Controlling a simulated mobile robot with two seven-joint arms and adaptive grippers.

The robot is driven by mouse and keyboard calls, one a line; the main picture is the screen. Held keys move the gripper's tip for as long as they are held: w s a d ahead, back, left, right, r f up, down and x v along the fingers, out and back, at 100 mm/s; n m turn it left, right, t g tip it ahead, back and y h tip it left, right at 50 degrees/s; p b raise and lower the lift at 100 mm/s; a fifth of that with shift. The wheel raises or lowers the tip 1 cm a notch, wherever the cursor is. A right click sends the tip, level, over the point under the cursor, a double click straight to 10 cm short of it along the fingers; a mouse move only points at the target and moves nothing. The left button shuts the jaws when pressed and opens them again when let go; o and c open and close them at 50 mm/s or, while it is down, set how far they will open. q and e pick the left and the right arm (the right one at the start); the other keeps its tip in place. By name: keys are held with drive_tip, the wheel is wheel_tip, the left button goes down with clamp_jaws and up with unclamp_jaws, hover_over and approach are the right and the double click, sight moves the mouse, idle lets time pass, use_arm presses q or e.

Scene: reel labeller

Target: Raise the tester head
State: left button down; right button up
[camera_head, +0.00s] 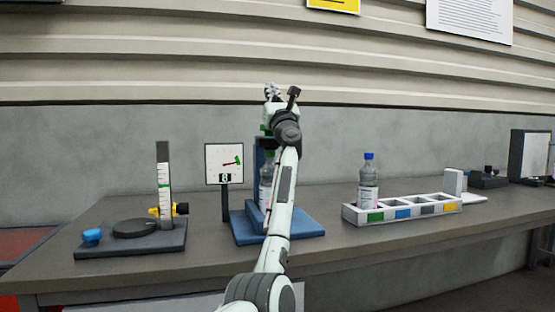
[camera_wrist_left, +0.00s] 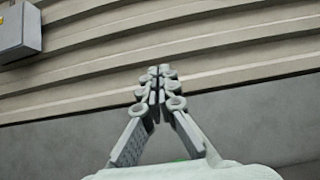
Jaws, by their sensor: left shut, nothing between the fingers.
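The tester (camera_head: 309,226) has a flat blue base and an upright blue column, much of it hidden behind my left arm. A clear bottle with a white and pink label (camera_head: 265,182) stands at the column. The tester head cannot be told apart clearly behind my wrist. My left gripper (camera_head: 272,89) is shut and empty, raised above the tester's column in front of the ribbed wall. In the left wrist view, the left gripper's fingertips (camera_wrist_left: 158,76) meet, with only wall beyond them. My right gripper is not in view.
A dial sign (camera_head: 224,163) stands just left of the tester. Further left is a dark stand with a scale (camera_head: 164,180) and blue knob (camera_head: 92,236). To the right, a blue-capped bottle (camera_head: 368,185) stands at a tray with coloured labels (camera_head: 392,218). The front bench strip is clear.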

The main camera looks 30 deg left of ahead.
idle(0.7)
use_arm(q)
drive_tip(key=shift+d+f, duration=0.2)
drive_tip(key=v, duration=1.1)
drive_tip(key=shift+s, duration=0.3)
drive_tip(key=shift+d+f, duration=0.1)
drive_tip(key=shift+f, duration=0.05)
